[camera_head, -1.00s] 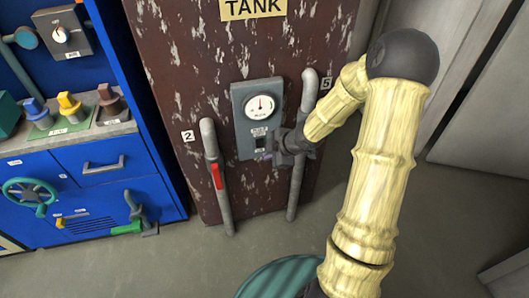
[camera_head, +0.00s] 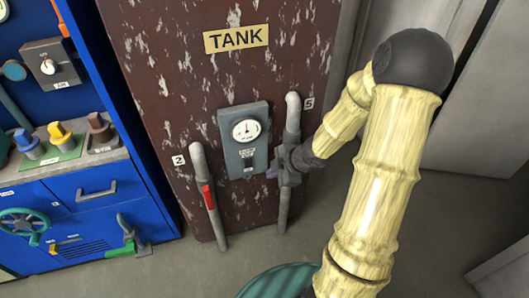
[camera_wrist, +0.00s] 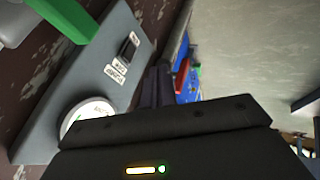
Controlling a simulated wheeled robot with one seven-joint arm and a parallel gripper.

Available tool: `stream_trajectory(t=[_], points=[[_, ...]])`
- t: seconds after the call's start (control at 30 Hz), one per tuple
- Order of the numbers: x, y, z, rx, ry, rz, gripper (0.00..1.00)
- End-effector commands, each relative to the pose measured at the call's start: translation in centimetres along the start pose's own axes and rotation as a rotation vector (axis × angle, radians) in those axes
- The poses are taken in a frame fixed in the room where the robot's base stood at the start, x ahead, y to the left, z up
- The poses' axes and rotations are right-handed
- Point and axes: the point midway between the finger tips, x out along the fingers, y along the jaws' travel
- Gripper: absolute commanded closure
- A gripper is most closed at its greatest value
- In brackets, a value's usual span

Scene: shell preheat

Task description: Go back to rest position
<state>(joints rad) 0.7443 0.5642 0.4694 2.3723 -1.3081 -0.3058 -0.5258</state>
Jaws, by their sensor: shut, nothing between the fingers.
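My gripper (camera_head: 273,172) is shut and empty at the end of my bamboo-like arm. In the head view it is beside the lower right edge of the grey gauge panel (camera_head: 231,118), in front of the pipe marked 5 (camera_head: 292,112). The panel is on the rusty brown tank (camera_head: 165,85) and has a round dial (camera_head: 246,130) and a small labelled switch. In the wrist view the closed fingers (camera_wrist: 157,80) point past the panel (camera_wrist: 75,85), with the black switch (camera_wrist: 127,48) to their left. I cannot tell whether the fingers touch anything.
The pipe marked 2 with a red handle (camera_head: 207,196) stands left of the panel. A green bar (camera_wrist: 65,18) crosses the wrist view's upper left. A blue workbench (camera_head: 150,190) with knobs and a teal wheel (camera_head: 28,222) is at left. Grey floor (camera_head: 190,270) lies open in front.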

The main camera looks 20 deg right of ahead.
Motion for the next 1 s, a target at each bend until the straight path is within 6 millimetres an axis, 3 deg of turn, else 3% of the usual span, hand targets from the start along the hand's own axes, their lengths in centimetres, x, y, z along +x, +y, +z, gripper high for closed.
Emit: stream_trajectory(t=[0.37, 0.67, 1.0], points=[[-0.7, 0.0, 0.1, 0.096, -0.086, -0.001, 1.0], [-4.6, -1.3, -1.0, 0.546, -0.37, 0.052, 1.0], [-9.4, -5.2, -4.7, 1.102, -0.502, 0.124, 1.0]])
